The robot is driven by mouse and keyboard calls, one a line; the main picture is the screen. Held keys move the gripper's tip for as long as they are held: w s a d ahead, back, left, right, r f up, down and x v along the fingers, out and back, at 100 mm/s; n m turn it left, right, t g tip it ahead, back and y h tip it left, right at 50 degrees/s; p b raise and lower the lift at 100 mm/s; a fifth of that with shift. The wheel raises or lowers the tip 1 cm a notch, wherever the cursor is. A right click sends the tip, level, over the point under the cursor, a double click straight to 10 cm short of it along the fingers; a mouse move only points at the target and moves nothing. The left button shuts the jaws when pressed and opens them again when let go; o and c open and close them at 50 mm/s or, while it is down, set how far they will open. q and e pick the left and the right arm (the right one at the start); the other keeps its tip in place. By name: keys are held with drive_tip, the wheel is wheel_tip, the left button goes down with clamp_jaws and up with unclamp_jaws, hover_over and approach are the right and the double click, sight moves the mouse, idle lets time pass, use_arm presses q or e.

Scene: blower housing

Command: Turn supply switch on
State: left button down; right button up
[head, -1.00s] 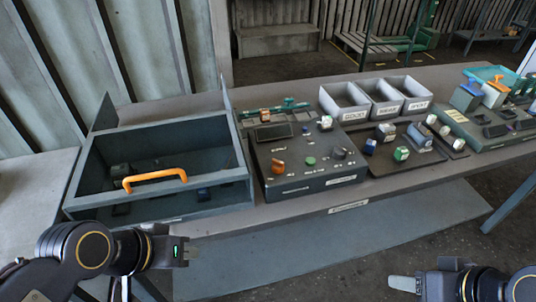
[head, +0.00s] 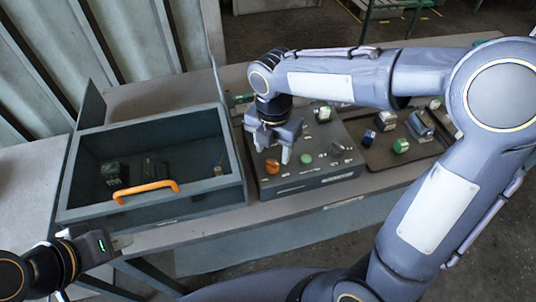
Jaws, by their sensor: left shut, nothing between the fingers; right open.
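A dark control box (head: 318,178) stands on the bench. Its top carries an orange rotary knob (head: 272,167) near the front left and a green round button (head: 306,159) to its right. The small labels are too blurred to read, so I cannot tell which control is named supply. My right gripper (head: 272,151) is open and empty, pointing down over the box's left part, just behind and above the orange knob; contact is not visible. It and its arm hide the box's rear left. My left gripper (head: 122,242) is shut and empty at lower left, before the bench.
An open grey bin (head: 235,165) with an orange handle (head: 147,190) stands left of the box and holds a few dark parts. A dark tray (head: 385,158) with several coloured blocks lies to the right. My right arm covers the bench's rear right.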

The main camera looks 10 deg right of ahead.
sight(273, 162)
drive_tip(key=shift+f, duration=2.3)
drive_tip(key=shift+c, duration=0.4)
drive_tip(key=c, duration=0.9)
